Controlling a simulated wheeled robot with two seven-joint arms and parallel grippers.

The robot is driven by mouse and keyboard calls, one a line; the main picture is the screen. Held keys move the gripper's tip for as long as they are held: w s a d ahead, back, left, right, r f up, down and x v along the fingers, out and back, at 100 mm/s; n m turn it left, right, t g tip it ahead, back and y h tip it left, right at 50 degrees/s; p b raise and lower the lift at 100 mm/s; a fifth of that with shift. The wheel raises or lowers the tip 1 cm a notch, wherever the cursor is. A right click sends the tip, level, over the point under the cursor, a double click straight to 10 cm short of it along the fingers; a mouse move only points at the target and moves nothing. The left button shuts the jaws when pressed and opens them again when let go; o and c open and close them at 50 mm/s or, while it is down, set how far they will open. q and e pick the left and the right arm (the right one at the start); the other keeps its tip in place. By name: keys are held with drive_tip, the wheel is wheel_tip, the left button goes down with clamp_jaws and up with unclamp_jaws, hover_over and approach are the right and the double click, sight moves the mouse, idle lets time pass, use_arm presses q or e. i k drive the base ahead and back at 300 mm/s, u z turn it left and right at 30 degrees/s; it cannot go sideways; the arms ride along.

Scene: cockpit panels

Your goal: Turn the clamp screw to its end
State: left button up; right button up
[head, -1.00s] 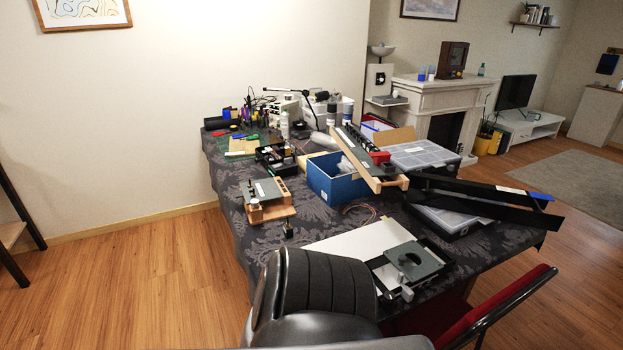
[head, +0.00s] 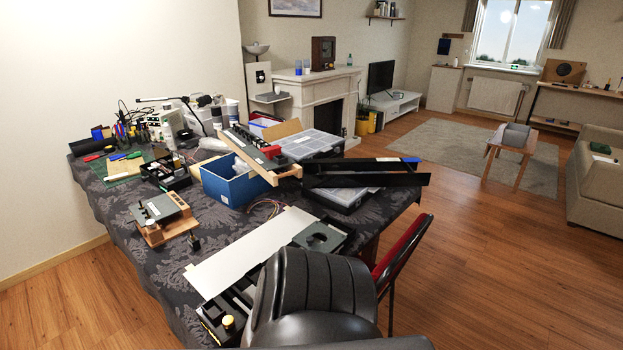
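I cannot make out for certain which part is the clamp screw. A wooden-framed device with a grey plate (head: 160,208) sits near the left edge of the cloth-covered table. A small round light knob (head: 152,236) shows on its front side. A small dark piece (head: 193,242) stands just right of it. At the near table edge, a dark panel with a yellow-topped knob (head: 228,322) is partly hidden. Neither of my grippers is in view.
The table (head: 112,205) also holds a blue box (head: 232,186), a white board (head: 250,252), long black rails (head: 365,180) and a grey organizer case (head: 305,144). A red chair (head: 402,248) stands at its right.

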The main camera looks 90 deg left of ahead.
sight(151, 224)
drive_tip(key=z, duration=0.4)
drive_tip(key=k, duration=1.95)
drive_tip(key=u, duration=1.85)
